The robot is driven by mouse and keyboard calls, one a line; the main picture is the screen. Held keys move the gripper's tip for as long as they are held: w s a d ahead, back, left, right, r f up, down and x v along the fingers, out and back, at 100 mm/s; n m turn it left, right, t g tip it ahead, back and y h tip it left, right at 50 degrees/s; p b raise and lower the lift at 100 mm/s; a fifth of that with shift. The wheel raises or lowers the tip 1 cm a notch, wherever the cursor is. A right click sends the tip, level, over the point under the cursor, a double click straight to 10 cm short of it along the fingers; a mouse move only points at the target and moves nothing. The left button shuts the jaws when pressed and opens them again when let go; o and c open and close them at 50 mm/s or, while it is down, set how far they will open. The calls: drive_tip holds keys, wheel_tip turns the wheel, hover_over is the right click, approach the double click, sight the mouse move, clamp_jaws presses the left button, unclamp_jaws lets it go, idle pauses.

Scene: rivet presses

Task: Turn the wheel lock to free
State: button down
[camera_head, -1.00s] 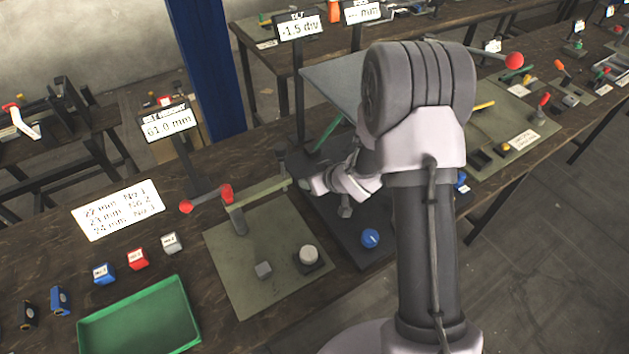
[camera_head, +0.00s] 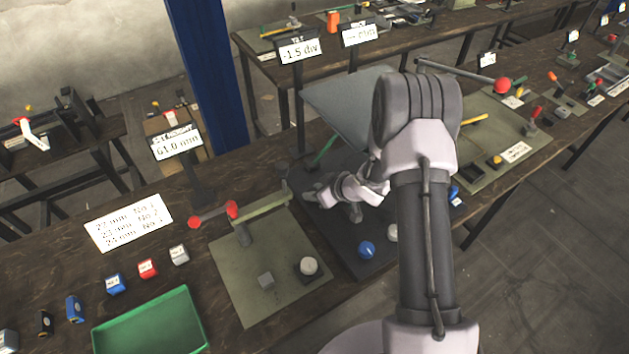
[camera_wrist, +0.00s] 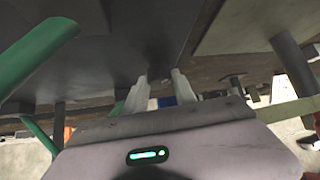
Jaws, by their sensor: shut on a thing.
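In the wrist view my gripper (camera_wrist: 158,79) has its two pale fingers on either side of a small dark grey part, and is shut on it. The fingers hide most of that part, so I cannot tell for sure that it is the wheel lock or how it is turned. In the head view my gripper is low over the dark press base (camera_head: 340,240), below a tilted grey plate (camera_head: 345,95). A green bar (camera_head: 325,150) stands close behind it. A green bar (camera_wrist: 38,55) also crosses the left of the wrist view.
A blue ball knob (camera_head: 366,250) and a pale knob (camera_head: 392,232) sit in front of my gripper. Signs read 61.0 mm (camera_head: 178,145) and -1.5 div (camera_head: 299,50). A green tray (camera_head: 150,325) lies front left.

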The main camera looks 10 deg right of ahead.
drive_tip(key=shift+w+d+r+n+g+y+p, duration=0.15)
drive_tip(key=shift+r+n+g+y+p, duration=0.2)
drive_tip(key=shift+n+p, duration=0.45)
drive_tip(key=shift+f, duration=0.3)
drive_tip(key=c, duration=1)
unclamp_jaws()
drive_tip(key=p+v, duration=0.4)
drive_tip(key=v, duration=1.3)
drive_tip(key=shift+d+r, duration=0.1)
drive_tip(key=shift+d, duration=0.1)
